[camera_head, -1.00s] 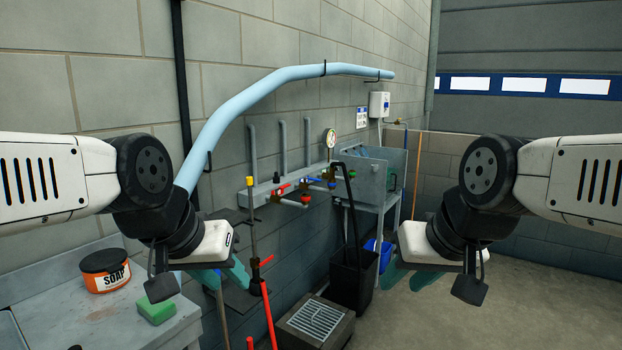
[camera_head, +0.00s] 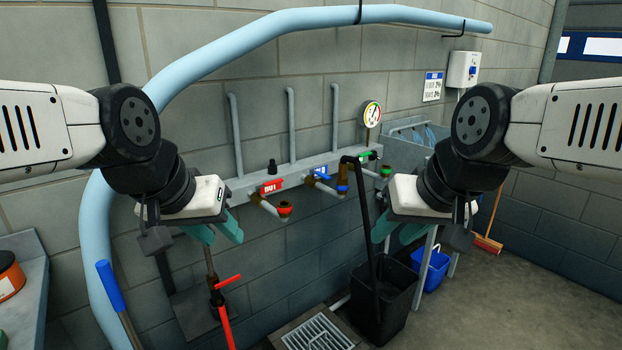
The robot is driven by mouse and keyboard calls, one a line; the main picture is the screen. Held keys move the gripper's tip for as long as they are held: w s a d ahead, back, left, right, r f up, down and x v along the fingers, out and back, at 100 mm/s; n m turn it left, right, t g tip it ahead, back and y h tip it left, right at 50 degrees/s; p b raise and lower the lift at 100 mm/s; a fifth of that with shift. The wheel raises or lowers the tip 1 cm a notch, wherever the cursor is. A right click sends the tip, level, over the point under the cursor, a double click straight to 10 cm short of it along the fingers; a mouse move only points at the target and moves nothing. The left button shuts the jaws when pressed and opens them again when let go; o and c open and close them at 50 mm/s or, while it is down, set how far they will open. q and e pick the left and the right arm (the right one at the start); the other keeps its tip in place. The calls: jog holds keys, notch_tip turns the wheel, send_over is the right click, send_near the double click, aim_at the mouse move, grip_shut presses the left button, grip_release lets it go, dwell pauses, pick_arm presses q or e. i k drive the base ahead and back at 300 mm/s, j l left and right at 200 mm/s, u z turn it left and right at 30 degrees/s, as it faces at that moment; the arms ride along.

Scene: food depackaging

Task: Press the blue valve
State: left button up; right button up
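The blue valve (camera_head: 322,172) is a small blue handle on the grey wall-mounted pipe manifold, in the middle of the head view. A blue-collared outlet (camera_head: 342,189) hangs just below and right of it. My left gripper (camera_head: 216,234) is left of the valve and lower in the picture, its teal fingers apart and empty. My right gripper (camera_head: 396,230) is right of the valve and lower, its teal fingers also apart and empty. Neither gripper touches the valve.
A red valve (camera_head: 270,187) sits left of the blue one, and a green valve (camera_head: 368,155) right of it. A pressure gauge (camera_head: 371,114) stands above. A black bin (camera_head: 402,290) and blue bucket (camera_head: 433,268) stand below. A light blue pipe (camera_head: 230,55) arches over the manifold.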

aim_at(313, 172)
jog(key=i+l+u, duration=0.1)
jog(key=i+l, duration=0.2)
jog(key=l, duration=0.25)
jog(key=i+l+u, duration=0.15)
jog(key=l, duration=0.15)
jog(key=i+l+u, duration=0.15)
jog(key=i+u, duration=0.15)
jog(key=i+l+u, duration=0.35)
jog(key=k+j, duration=0.05)
jog(key=j, duration=0.05)
